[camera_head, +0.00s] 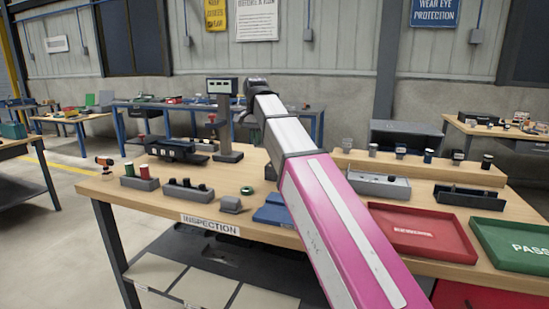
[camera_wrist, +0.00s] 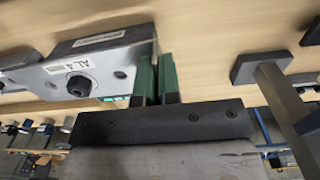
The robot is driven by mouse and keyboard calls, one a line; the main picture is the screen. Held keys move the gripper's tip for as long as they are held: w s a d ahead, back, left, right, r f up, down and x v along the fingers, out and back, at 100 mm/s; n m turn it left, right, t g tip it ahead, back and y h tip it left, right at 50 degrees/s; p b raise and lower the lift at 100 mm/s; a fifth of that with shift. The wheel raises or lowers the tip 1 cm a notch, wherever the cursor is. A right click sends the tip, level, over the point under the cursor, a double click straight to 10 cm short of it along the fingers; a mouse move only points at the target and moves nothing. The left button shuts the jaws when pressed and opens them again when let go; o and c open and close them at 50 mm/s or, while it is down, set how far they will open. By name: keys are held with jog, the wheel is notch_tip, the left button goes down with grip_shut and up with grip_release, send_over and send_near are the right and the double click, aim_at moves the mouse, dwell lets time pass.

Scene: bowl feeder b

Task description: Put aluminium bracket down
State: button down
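The aluminium bracket (camera_wrist: 112,60) is a silvery block with a white "AL 4" label and a dark round bolt head, at the upper left in the wrist view. My gripper (camera_wrist: 158,82) has two green-padded fingers close together at the bracket's right end. They appear to be shut on its thin end wall; the exact contact is partly hidden. Wooden bench surface shows behind the bracket. In the head view my arm reaches over the inspection bench (camera_head: 165,202), and its far end hides the fingers and bracket.
A gauge stand (camera_head: 224,110) rises close to the left of my arm's end. A red tray (camera_head: 455,256) and a green "PASS" tray (camera_head: 485,228) lie at right.

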jog(key=shift+w+d+f, duration=0.75)
jog(key=shift+d+f, duration=0.05)
jog(key=shift+f, duration=0.55)
jog(key=shift+w+d+f, duration=0.75)
jog(key=shift+w+f, duration=0.05)
jog(key=shift+f, duration=0.5)
jog(key=shift+w+d+f, duration=0.75)
jog(key=shift+d+f, duration=0.05)
jog(key=shift+f, duration=0.55)
jog(key=shift+f, duration=0.6)
jog(key=c, duration=1.3)
grip_release()
jog(key=shift+c, duration=0.2)
jog(key=shift+a+r, duration=0.15)
jog(key=shift+r, duration=0.35)
notch_tip(320, 180, up, 12)
jog(key=shift+r, duration=0.15)
